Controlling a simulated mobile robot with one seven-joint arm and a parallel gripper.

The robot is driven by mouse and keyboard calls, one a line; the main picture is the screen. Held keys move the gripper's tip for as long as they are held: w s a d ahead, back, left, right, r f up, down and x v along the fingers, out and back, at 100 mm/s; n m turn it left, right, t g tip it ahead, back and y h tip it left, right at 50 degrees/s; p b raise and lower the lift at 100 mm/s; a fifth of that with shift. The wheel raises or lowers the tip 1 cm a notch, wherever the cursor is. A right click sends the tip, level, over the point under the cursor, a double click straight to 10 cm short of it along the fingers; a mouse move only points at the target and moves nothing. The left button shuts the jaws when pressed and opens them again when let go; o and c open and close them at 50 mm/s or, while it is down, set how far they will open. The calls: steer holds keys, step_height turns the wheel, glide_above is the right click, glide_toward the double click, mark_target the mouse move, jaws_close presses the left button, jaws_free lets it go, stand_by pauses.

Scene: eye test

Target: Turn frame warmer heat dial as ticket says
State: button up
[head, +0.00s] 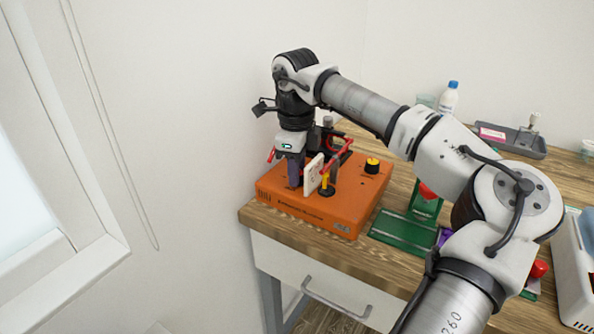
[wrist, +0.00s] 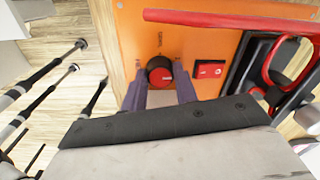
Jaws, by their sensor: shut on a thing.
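The frame warmer (head: 300,212) is an orange box at the table's left end. A black dial with a red face (wrist: 160,72) is on its orange top in the wrist view, beside a label too small to read. My gripper (wrist: 160,88) is shut on this dial, one finger on each side. In the head view my gripper (head: 294,180) points down at the warmer's left part and hides the dial. A yellow-topped black knob (head: 372,165) stands on the warmer's right. A white card (head: 313,173) with faint markings stands by my gripper; I cannot read it.
A red rocker switch (wrist: 208,70) sits right of the dial. Red-handled tools (head: 340,150) and a yellow-handled tool (head: 326,186) stand close to my gripper. A green tray (head: 400,232), a bottle (head: 448,100) and a grey tray (head: 512,140) are to the right.

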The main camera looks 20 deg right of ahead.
steer(key=m+b, duration=0.1)
steer(key=m, duration=0.5)
steer(key=shift+m, duration=0.3)
stand_by(0.4)
steer(key=o, duration=1)
steer(key=r, duration=1.4)
steer(key=shift+s+a, duration=0.1)
steer(key=shift+a, duration=0.15)
steer(key=shift+f, duration=0.1)
